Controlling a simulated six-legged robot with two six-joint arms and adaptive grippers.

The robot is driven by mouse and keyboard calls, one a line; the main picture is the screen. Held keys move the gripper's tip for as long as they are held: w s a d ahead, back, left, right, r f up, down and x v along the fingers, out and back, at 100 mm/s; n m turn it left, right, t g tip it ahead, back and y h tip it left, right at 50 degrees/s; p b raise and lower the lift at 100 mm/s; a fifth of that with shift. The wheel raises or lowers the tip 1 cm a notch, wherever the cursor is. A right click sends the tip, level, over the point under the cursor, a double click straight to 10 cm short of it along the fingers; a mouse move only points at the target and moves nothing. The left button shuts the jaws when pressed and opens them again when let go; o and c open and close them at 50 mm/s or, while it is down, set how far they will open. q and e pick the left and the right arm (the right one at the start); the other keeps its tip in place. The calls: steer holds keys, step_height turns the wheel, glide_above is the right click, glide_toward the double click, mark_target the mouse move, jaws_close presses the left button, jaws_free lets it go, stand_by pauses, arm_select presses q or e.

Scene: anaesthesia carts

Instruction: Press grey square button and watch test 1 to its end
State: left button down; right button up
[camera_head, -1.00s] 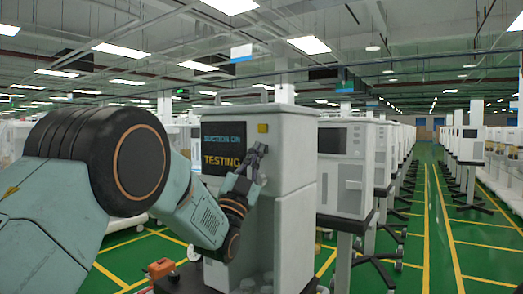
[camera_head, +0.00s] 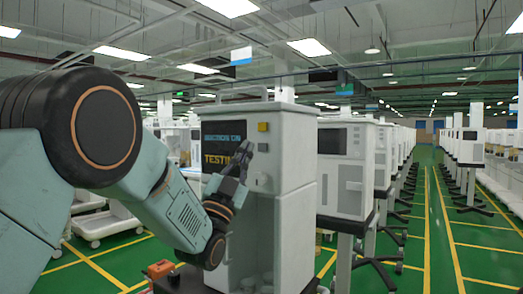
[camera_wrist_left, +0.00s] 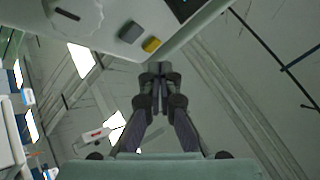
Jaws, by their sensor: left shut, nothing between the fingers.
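The light grey cart machine (camera_head: 292,150) stands in front of me. Its dark screen (camera_head: 223,134) reads "SUCTION ON" in blue and "TESTING" in yellow, the last letters partly covered by my gripper. Right of the screen are a yellow square button (camera_head: 262,127) and, below it, the grey square button (camera_head: 263,147). The left wrist view also shows the yellow button (camera_wrist_left: 151,45) and the grey button (camera_wrist_left: 130,32). My left gripper (camera_head: 244,150) is shut and empty, just left of the grey button and apart from it. Its fingertips (camera_wrist_left: 157,68) show below the buttons in the wrist view. My right gripper is not in view.
An orange item (camera_head: 160,269) sits low on a dark base left of the machine. A row of similar carts (camera_head: 346,160) stands close on the right. Beyond it lies a green floor aisle (camera_head: 410,230) with yellow lines.

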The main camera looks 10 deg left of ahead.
arm_select(q)
steer(key=shift+s+a, duration=0.2)
steer(key=shift+s, duration=0.3)
steer(key=shift+s+a, duration=0.15)
steer(key=shift+s, duration=0.3)
step_height(320, 180, down, 19)
steer(key=w+a+n+g+y, duration=0.1)
steer(key=w+n+g+y, duration=0.1)
steer(key=n+g+y, duration=0.4)
steer(key=s+a+f+n+g, duration=0.1)
steer(key=s+f+g, duration=0.3)
steer(key=f, duration=0.6)
steer(key=s+f+n+g, duration=0.1)
steer(key=s+f+g, duration=0.25)
steer(key=f, duration=0.65)
steer(key=s+f+n+g, duration=0.2)
steer(key=s+f+g, duration=0.5)
steer(key=s+f, duration=0.9)
steer(key=s+f+g, duration=0.3)
steer(key=s+f, duration=0.1)
steer(key=s, duration=0.8)
steer(key=s+a+f+g, duration=0.1)
steer(key=s+f+g, duration=0.2)
steer(key=s, duration=0.9)
steer(key=shift+s+f+n+y, duration=0.15)
steer(key=shift+f+n+y, duration=0.15)
steer(key=shift+f, duration=0.05)
